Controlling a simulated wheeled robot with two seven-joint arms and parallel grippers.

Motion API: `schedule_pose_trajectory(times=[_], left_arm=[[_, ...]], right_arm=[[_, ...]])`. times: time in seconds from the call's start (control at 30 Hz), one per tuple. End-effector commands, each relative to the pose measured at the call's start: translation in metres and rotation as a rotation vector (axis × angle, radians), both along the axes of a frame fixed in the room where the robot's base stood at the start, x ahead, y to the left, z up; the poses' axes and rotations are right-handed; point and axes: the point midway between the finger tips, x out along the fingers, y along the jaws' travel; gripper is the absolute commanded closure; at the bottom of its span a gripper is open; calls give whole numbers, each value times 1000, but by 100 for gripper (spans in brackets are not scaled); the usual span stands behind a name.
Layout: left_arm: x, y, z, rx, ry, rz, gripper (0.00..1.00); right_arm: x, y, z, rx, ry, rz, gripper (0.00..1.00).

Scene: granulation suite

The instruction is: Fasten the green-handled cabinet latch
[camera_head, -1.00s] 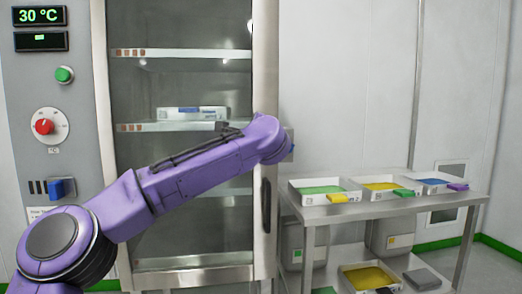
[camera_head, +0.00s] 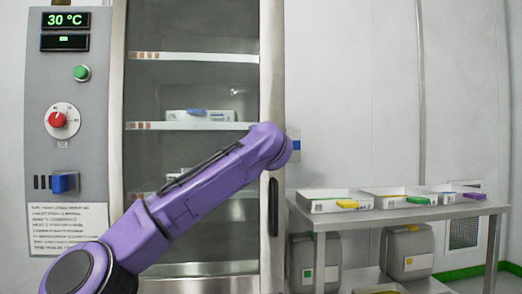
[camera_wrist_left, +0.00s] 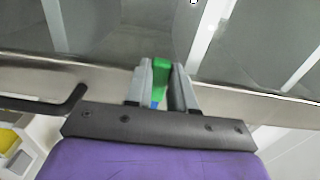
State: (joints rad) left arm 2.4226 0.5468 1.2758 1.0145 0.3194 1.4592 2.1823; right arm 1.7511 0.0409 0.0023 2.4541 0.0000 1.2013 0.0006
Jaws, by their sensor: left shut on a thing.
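The green latch handle (camera_wrist_left: 161,66) stands between the fingers of my left gripper (camera_wrist_left: 161,82) in the left wrist view. The gripper is shut on it, at the metal edge of the cabinet door. A small blue part shows just below the green handle, between the fingers. In the head view my purple left arm reaches across the glass-fronted cabinet (camera_head: 271,80) to its right edge. The arm's end hides the fingers and the green handle there. Whether the latch is fastened cannot be told. My right gripper is not in view.
A dark vertical door handle (camera_head: 273,207) sits below my left wrist; it also shows in the left wrist view (camera_wrist_left: 72,102). A steel table (camera_head: 400,214) with several white trays stands to the right. A control panel (camera_head: 68,130) is at the left.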

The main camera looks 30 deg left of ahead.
Motion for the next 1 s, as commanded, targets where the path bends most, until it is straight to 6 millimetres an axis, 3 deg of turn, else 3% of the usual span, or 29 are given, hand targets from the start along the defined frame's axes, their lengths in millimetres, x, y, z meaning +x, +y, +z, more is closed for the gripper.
schedule_pose_trajectory(times=[0.27, 0.3, 0.33, 0.37, 0.7, 1.0], left_arm=[[1, -2, -4, -12, 4, -2, 100], [1, -2, -4, -12, 4, -3, 64], [1, -2, -4, -12, 5, -3, 54], [1, -2, -4, -12, 5, -3, 51], [-4, -6, -2, -6, 1, -4, 51], [-56, -48, -3, -6, 1, -4, 51]], right_arm=[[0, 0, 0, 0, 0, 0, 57], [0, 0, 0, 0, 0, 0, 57], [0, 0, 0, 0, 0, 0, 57], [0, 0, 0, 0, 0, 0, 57], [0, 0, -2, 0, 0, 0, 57], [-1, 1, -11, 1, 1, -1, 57]])
